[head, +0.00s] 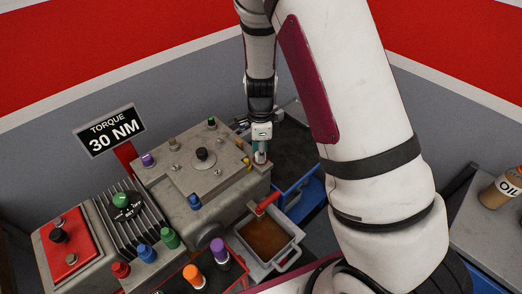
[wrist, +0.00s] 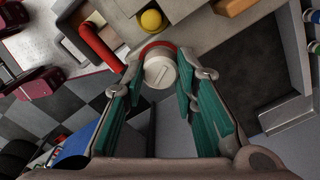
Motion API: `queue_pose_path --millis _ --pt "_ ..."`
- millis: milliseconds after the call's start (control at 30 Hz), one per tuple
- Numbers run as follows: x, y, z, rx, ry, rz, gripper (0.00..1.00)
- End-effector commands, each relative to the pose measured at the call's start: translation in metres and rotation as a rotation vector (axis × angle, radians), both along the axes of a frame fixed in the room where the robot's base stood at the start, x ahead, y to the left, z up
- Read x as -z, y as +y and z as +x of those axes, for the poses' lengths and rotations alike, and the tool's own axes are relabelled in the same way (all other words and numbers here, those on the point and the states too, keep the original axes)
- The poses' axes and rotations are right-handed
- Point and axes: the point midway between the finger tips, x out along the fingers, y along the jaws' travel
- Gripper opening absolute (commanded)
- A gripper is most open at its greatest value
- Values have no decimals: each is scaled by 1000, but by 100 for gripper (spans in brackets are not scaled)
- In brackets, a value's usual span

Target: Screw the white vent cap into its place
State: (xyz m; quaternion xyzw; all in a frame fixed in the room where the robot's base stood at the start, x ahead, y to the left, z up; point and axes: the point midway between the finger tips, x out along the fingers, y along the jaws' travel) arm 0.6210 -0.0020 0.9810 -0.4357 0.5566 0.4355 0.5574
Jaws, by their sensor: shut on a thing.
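The white vent cap (wrist: 160,71) is round with a slot in its face. In the wrist view it sits between the fingertips of my gripper (wrist: 163,76), whose teal pads close on it from both sides. A red ring (wrist: 158,46) shows just behind the cap's far edge; whether the cap touches it or is threaded in it is hidden. In the head view my gripper (head: 260,157) points down at the right end of the grey machine block (head: 180,172), beside a yellow cap (head: 246,163). The cap is mostly hidden there.
A red pipe (head: 266,203) rises by a tray of brown liquid (head: 240,243) below the block's right end. A blue bin (head: 312,194) stands right of it. Several coloured caps stand on the machine, with a torque sign (head: 110,132) behind.

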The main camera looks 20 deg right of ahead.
Motion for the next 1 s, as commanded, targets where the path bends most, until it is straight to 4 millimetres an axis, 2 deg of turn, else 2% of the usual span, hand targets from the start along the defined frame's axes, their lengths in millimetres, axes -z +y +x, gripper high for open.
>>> queue_pose_path --millis 300,500,767,1000 --pt "2 0 1 49 0 -2 0" --pt "2 0 0 212 1 -2 0" --pt "2 0 1 228 0 -2 0" --pt "2 -1 1 399 -2 -2 0"
